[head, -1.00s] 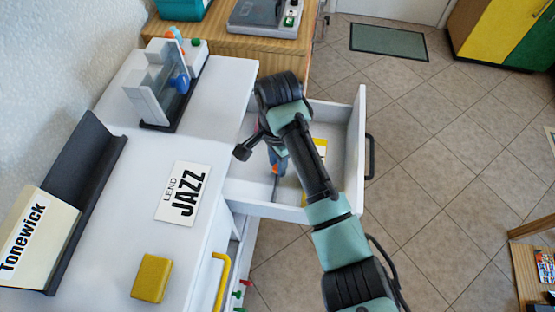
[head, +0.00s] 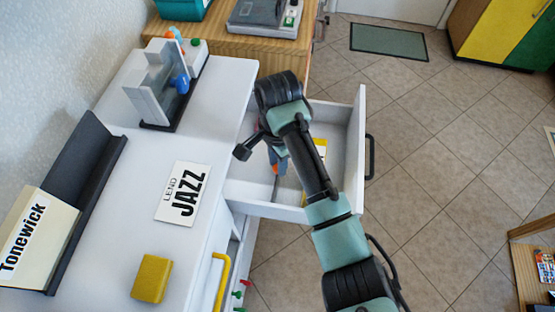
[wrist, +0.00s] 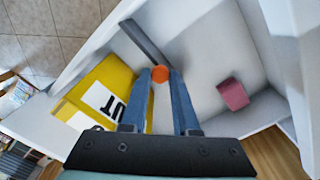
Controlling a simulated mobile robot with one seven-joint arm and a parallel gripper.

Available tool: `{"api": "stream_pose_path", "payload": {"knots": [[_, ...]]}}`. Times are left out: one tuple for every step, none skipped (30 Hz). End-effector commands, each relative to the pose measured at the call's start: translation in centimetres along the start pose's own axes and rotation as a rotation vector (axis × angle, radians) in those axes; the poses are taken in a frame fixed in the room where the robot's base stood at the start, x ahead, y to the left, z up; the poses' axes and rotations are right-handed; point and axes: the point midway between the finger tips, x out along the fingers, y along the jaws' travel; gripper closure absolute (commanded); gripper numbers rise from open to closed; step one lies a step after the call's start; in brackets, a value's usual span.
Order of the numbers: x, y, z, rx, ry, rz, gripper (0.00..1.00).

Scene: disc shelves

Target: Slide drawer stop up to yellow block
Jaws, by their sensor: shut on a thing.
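My gripper (wrist: 160,92) is shut on an orange knob (wrist: 160,73), held between its blue fingertips inside the open drawer. A dark grey bar (wrist: 143,42) runs out from the knob along the drawer; I take knob and bar as the drawer stop. The orange also shows in the head view (head: 281,169) below my wrist. A yellow block (wrist: 112,78) with white, black-lettered labels lies in the drawer, left of the fingers in the wrist view. Its far part shows in the head view (head: 320,150); my arm hides the rest. Whether stop and block touch is unclear.
A pink block (wrist: 232,94) lies right of the fingers in the wrist view. The white drawer walls (head: 355,150) stand close around my gripper. On the cabinet top are another yellow block (head: 151,278), a JAZZ card (head: 183,193) and a Tonewick sleeve (head: 35,235).

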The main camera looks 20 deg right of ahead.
Motion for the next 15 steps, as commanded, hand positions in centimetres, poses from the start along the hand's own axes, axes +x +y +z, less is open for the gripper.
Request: {"api": "stream_pose_path", "payload": {"knots": [[-0.1, 0.0, 0.0, -0.001, 0.000, -0.001, 1.00], [-0.1, 0.0, 0.0, -0.001, 0.000, -0.001, 1.00], [-0.1, 0.0, 0.0, -0.001, 0.000, -0.001, 1.00], [-0.1, 0.0, 0.0, 0.000, 0.000, -0.001, 1.00], [-0.1, 0.0, 0.0, 0.000, -0.001, -0.001, 1.00], [-0.2, 0.0, 0.0, 0.000, -0.001, -0.001, 1.00], [-0.3, 0.0, -0.1, 0.000, -0.002, -0.002, 1.00], [-0.4, 0.1, -0.1, 0.000, -0.002, -0.003, 1.00], [-0.6, 0.1, -0.3, 0.001, -0.003, -0.005, 1.00], [-0.8, 0.2, -0.4, 0.002, -0.004, -0.007, 1.00], [-0.8, 0.3, -0.5, 0.003, -0.004, -0.006, 1.00], [-0.9, 0.5, -0.8, 0.004, -0.005, -0.008, 1.00], [-0.9, 0.6, -0.9, 0.004, -0.004, -0.009, 1.00], [-0.9, 0.7, -1.1, 0.004, -0.004, -0.009, 1.00], [-0.9, 0.9, -1.3, 0.004, -0.003, -0.008, 1.00]]}}
